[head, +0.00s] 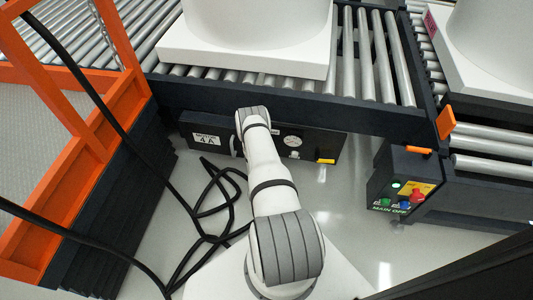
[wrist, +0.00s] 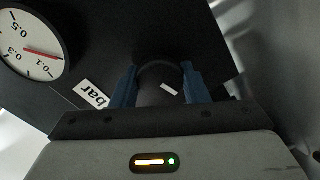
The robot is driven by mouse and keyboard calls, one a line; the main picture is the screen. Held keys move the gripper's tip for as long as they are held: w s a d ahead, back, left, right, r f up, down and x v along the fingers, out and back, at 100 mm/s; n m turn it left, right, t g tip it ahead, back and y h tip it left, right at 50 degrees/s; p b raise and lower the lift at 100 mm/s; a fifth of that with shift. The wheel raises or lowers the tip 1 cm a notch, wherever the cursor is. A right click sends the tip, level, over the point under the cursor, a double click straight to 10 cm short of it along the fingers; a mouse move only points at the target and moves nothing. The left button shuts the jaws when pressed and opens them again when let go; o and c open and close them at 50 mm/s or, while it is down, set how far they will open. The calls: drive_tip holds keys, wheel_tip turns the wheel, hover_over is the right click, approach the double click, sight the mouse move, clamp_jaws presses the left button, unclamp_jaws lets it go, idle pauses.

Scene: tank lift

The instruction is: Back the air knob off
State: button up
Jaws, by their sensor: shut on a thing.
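The air knob (wrist: 155,92) is black with a short white mark on its face. In the wrist view it sits between the two blue fingers of my gripper (wrist: 160,80), which is shut on it. The white mark is tilted, lower at its right end. A round white gauge (wrist: 28,48) stands left of the knob, its red needle near the 0.1 mark. Beside it is a "bar" label (wrist: 91,94). In the head view the gauge (head: 292,141) shows on the dark panel (head: 310,147), while my arm hides the knob and my gripper.
A roller conveyor (head: 375,60) carries a large white tank on a square base (head: 250,60) above the panel. A yellow handle (head: 326,161) is on the panel's right. A control box (head: 402,185) stands further right. Black cables and an orange frame (head: 125,95) are at left.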

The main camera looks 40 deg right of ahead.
drive_tip(key=o, duration=1)
drive_tip(key=shift+s+d, duration=0.1)
drive_tip(key=p+v, duration=0.2)
drive_tip(key=v, duration=0.5)
drive_tip(key=shift+s+a, duration=0.2)
drive_tip(key=shift+a, duration=0.15)
drive_tip(key=shift+f, duration=0.1)
